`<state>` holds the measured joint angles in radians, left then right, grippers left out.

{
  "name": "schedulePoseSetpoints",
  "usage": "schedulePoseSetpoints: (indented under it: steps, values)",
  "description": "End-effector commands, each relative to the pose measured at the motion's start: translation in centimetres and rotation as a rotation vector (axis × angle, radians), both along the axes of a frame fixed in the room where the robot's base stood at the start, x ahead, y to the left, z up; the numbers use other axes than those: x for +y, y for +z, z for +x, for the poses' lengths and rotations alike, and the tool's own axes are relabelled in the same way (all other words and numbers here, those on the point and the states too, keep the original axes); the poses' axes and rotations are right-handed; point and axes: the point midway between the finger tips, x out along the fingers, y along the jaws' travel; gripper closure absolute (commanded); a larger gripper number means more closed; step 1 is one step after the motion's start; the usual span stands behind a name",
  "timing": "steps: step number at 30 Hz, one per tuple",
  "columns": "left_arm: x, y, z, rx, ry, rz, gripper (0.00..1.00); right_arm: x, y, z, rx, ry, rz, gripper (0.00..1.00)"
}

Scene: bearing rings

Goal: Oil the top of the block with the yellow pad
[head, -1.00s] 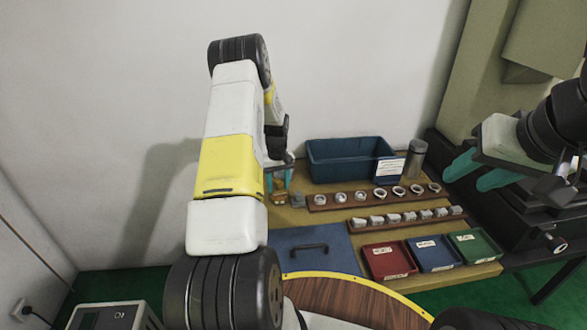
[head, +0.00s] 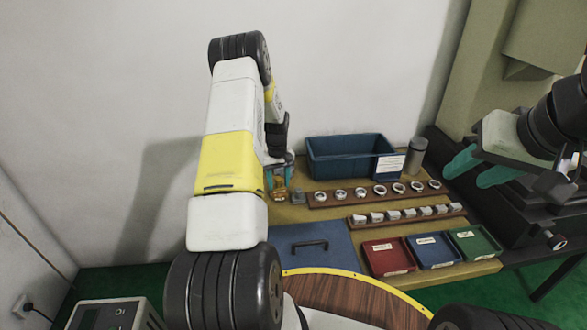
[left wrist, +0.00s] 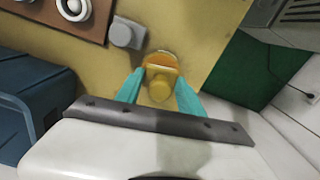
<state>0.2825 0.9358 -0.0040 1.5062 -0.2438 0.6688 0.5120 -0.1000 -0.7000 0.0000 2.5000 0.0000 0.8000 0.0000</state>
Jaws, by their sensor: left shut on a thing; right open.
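My left gripper (head: 279,178) is shut on the yellow pad (head: 279,189), near the left back of the table. The grey block (head: 298,197) stands on the table just right of the pad. In the left wrist view the block (left wrist: 127,34) lies up and left of the pad, apart from it. My right gripper (head: 480,170) is open and empty at the right, away from the block.
A blue bin (head: 345,160) stands behind. Two brown racks (head: 330,201) (head: 405,221) hold several rings and several grey pieces. Red (head: 388,258), blue (head: 434,252) and green (head: 474,243) trays line the front right. A grey canister (head: 417,156) stands by the bin. A blue panel with a handle (head: 310,245) lies in front.

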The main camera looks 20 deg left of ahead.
Motion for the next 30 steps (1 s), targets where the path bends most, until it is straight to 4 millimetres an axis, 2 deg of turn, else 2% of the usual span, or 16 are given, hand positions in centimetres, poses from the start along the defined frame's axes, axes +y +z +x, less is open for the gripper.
schedulePoseSetpoints:
  steps: [30]
  values:
    - [0.00,-0.74,0.01,0.000,0.000,0.000,0.88,0.00,0.00,0.00,0.000,0.000,0.000,0.57]
